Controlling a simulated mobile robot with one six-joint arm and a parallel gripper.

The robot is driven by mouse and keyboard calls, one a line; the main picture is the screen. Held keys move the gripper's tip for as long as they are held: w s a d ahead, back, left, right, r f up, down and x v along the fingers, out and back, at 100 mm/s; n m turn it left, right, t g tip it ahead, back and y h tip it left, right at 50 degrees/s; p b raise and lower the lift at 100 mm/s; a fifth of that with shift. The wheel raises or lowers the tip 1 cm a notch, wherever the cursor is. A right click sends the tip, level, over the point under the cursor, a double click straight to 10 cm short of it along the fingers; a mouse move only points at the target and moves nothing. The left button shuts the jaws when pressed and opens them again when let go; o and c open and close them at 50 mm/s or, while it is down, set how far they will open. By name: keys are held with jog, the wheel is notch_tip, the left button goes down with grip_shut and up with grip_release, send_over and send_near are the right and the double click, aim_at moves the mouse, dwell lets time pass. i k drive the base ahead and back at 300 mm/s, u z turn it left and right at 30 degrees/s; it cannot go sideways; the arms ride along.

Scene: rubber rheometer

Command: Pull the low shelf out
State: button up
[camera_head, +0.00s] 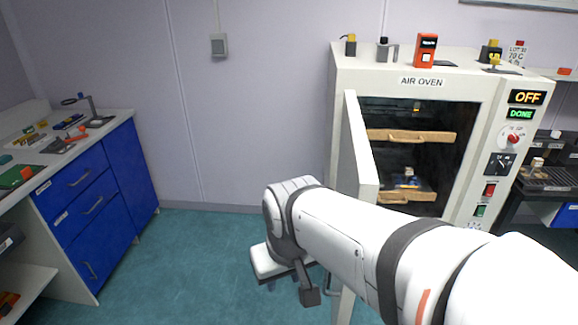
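The air oven (340,75) stands at the right with its door (360,150) swung open toward me. Inside, the low shelf (395,197) is a wooden board with a handle at its front. Small items (407,181) sit on it. My arm crosses in front of the oven's lower part and hides some of the area below the low shelf. My gripper (308,295) seems to be the dark part at the arm's far end, pointing down, left of the oven door and apart from the shelf. Whether its fingers are open does not show.
An upper wooden shelf (410,136) with a handle sits above the low one. Small items, including a red device (425,50), stand on the oven top. A blue-drawer bench (90,205) is at the left. The floor (190,265) between is clear.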

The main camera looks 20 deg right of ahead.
aim_at(388, 161)
jog(key=u, duration=1.05)
jog(key=k, duration=1.1)
jog(key=z, duration=1.9)
jog(key=i, duration=1)
jog(key=z, duration=0.05)
